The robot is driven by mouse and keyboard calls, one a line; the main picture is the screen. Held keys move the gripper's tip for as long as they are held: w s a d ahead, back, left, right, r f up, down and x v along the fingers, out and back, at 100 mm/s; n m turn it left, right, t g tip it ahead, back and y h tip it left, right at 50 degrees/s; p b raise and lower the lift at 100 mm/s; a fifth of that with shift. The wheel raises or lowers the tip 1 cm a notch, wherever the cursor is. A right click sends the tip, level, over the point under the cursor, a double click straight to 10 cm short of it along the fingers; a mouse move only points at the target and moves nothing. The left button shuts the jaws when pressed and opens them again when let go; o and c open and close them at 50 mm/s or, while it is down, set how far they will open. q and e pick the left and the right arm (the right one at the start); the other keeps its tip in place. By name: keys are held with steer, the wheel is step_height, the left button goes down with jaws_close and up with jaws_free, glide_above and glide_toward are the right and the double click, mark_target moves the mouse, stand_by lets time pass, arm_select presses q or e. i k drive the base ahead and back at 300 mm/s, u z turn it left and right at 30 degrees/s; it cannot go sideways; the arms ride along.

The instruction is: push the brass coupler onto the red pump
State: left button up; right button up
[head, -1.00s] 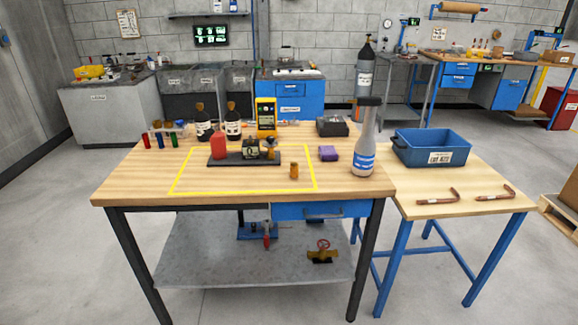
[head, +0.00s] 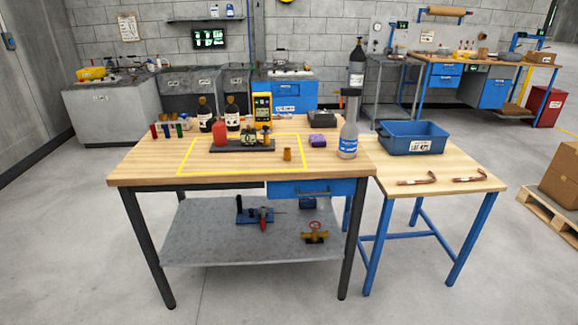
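The red pump (head: 220,137) stands at the left end of a dark base plate (head: 240,148) on the wooden workbench, inside a yellow outlined area. A gauge-like part (head: 249,136) and a brass-coloured fitting (head: 266,134) sit on the same plate to its right. A small brass coupler (head: 288,154) stands alone on the bench, to the front right of the plate and apart from it. Neither of my grippers shows in the head view.
Dark bottles, coloured vials and a yellow meter (head: 262,108) line the back. A side table holds a blue bin (head: 413,140) and two copper tubes (head: 417,180). The floor in front is clear.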

mark_target(248, 142)
steer(key=u, duration=0.8)
steer(key=i, duration=2.15)
steer(key=z, duration=0.95)
